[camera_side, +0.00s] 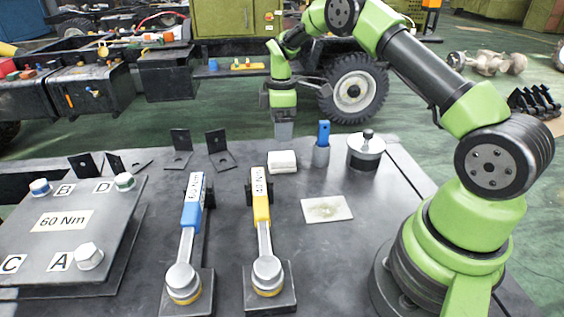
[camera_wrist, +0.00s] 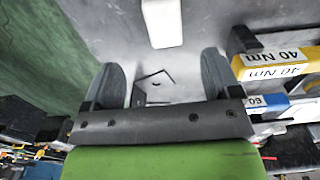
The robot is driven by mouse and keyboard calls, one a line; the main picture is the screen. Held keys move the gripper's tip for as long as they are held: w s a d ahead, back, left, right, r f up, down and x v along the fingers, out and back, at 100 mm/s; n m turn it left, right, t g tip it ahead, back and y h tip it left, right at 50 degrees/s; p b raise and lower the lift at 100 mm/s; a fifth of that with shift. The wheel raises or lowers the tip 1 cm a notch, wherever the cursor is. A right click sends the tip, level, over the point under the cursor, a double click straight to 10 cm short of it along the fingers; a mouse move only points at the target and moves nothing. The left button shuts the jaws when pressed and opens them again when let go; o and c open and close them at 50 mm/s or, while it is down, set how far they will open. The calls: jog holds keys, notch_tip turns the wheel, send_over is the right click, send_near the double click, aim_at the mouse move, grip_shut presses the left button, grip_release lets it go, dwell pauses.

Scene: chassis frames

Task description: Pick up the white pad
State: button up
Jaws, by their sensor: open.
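The white pad (camera_side: 282,161) is a small thick block lying on the dark table behind the yellow-handled wrench in the side view. In the wrist view a white block (camera_wrist: 162,22), which looks like the pad, shows at the top centre, beyond the fingertips. My gripper (camera_side: 284,130) points down above the table, a little above and behind the pad in the side view. In the wrist view its two fingers (camera_wrist: 164,75) are apart with nothing between them. A black angle bracket (camera_wrist: 153,84) shows on the table below, between the fingers.
Yellow (camera_side: 262,205) and blue (camera_side: 190,220) torque wrenches lie nearby. A blue-handled brush in a cup (camera_side: 321,150) and a metal pot (camera_side: 366,150) stand right of the pad. A flat, stained sheet (camera_side: 326,208) lies in front. Black brackets (camera_side: 219,148) stand at left.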

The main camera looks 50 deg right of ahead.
aim_at(282, 155)
jog(key=f, duration=1)
jog(key=shift+s+a, duration=0.15)
jog(key=shift+s, duration=0.1)
jog(key=c, duration=1)
